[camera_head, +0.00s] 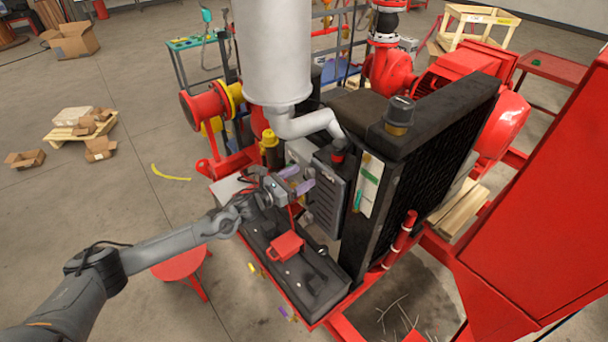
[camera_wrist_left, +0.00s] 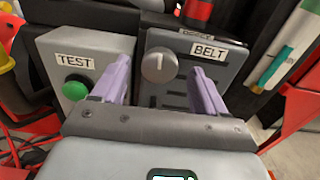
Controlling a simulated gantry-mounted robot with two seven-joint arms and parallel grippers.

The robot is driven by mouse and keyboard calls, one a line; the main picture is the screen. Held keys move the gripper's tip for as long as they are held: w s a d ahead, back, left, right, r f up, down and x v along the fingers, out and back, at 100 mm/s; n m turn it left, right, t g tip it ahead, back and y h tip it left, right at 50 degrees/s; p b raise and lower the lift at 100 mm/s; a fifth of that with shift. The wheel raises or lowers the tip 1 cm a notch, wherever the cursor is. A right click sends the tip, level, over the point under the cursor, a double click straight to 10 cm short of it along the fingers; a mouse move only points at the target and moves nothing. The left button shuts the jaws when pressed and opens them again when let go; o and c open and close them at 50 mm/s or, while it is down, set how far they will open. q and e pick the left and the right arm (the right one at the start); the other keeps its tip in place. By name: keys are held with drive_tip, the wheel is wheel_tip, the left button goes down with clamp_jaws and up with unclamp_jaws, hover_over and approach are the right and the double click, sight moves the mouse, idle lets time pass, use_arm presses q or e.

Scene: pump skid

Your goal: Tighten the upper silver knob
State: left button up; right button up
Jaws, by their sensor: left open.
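A silver knob (camera_wrist_left: 159,66) sits on a grey panel labelled BELT (camera_wrist_left: 210,52), in the left wrist view. My left gripper (camera_wrist_left: 162,85) is open, with its two purple fingers on either side of the knob in the picture. Whether they touch the knob or stop short of it, I cannot tell. In the head view my left gripper (camera_head: 298,179) is at the front of the dark grey box (camera_head: 328,195); the knob cannot be made out there. Only one silver knob shows. My right gripper is not in view.
A TEST box (camera_wrist_left: 75,62) with a green button (camera_wrist_left: 75,88) stands left of the panel. A black tray (camera_head: 335,290) with a red box (camera_head: 285,245) lies below my left gripper. The black radiator (camera_head: 440,140) rises to the right. A grey pipe (camera_head: 312,122) passes above.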

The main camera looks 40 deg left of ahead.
use_arm(q)
drive_tip(key=shift+x, duration=1)
drive_tip(key=shift+c, duration=0.2)
drive_tip(key=c, duration=1)
